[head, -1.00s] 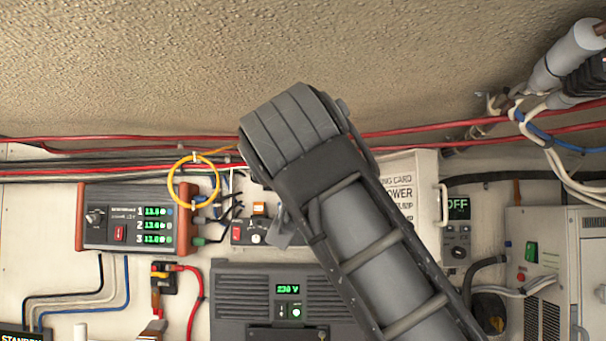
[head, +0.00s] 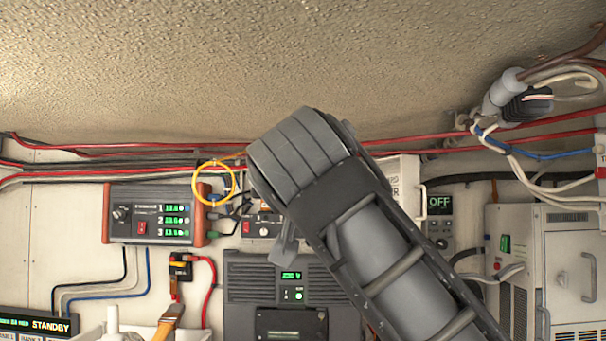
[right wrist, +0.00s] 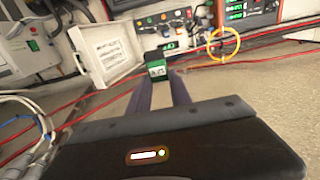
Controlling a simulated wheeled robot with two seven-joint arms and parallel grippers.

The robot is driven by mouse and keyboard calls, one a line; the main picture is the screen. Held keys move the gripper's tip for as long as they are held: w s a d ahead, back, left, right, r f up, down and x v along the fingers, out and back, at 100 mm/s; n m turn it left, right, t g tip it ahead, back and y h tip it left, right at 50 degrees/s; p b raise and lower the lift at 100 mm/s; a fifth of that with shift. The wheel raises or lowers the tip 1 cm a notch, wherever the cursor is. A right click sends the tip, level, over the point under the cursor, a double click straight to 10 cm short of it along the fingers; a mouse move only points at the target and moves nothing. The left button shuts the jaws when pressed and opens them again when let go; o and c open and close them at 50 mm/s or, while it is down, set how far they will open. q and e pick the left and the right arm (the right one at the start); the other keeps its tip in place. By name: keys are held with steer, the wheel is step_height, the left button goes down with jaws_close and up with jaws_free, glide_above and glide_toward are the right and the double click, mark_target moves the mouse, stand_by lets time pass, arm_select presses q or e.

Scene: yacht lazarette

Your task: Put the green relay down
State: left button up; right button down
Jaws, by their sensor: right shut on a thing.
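In the right wrist view the green relay (right wrist: 156,68), a small block with a green face and a white label, sits between the fingertips of my right gripper (right wrist: 158,82), which is shut on it. The relay is held in front of a panel with a row of small coloured parts (right wrist: 165,20). In the head view my right arm comes in from the lower right and hides the relay. A grey piece of my right gripper (head: 284,247) shows below the arm, near the small panel (head: 262,226). My left gripper is not in view.
A charger with green digits (head: 155,213) is at the left, a yellow cable loop (head: 213,183) beside it. A white hinged cover (right wrist: 105,52) stands open near the panel. Red cables (head: 450,138) run along the wall. A grey inverter (head: 250,285) is below.

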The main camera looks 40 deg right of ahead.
steer(key=w+a+f+n+g+y, duration=0.1)
steer(key=a+f+n+y, duration=0.4)
steer(key=f, duration=1.9)
steer(key=w+a+f+n+g+y, duration=0.1)
steer(key=a+f+n+y, duration=0.4)
steer(key=f+y, duration=0.7)
steer(key=w+a+f+n+g+y, duration=0.1)
steer(key=w+a+f+n+y, duration=0.2)
steer(key=f, duration=3.2)
steer(key=a+n+y, duration=0.3)
steer(key=n+y, duration=0.2)
steer(key=shift+f+g+y, duration=0.3)
steer(key=shift+w, duration=0.1)
